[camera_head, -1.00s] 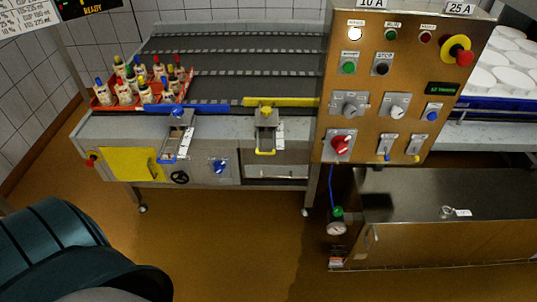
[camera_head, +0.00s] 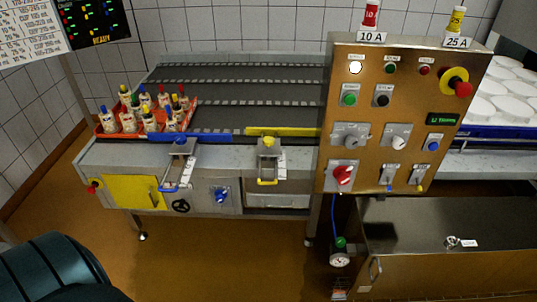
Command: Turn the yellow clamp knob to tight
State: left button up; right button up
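The yellow clamp knob (camera_head: 268,142) sits on top of a metal clamp bracket at the front edge of the conveyor machine. A yellow bar (camera_head: 283,131) runs just behind it and a yellow loop handle (camera_head: 267,182) hangs below. To its left is a similar clamp with a blue knob (camera_head: 180,140), a blue bar (camera_head: 188,137) and a blue handle. The knob's tight and loose markings are too small to read. Neither gripper is in view; only a dark teal part of my own arm shows at the lower left, far from the clamp.
A steel control panel (camera_head: 385,110) with buttons and a red rotary switch (camera_head: 342,176) stands right of the clamp. A red crate (camera_head: 107,124) of bottles sits at the conveyor's left end. A steel cabinet (camera_head: 450,215) stands at the lower right. The brown floor (camera_head: 220,255) in front is clear.

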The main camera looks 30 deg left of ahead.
aim_at(268, 141)
jog(key=i+j+u, duration=0.25)
jog(key=j, duration=0.25)
jog(key=i+j+u, duration=0.25)
jog(key=i+j, duration=0.1)
jog(key=j, duration=0.1)
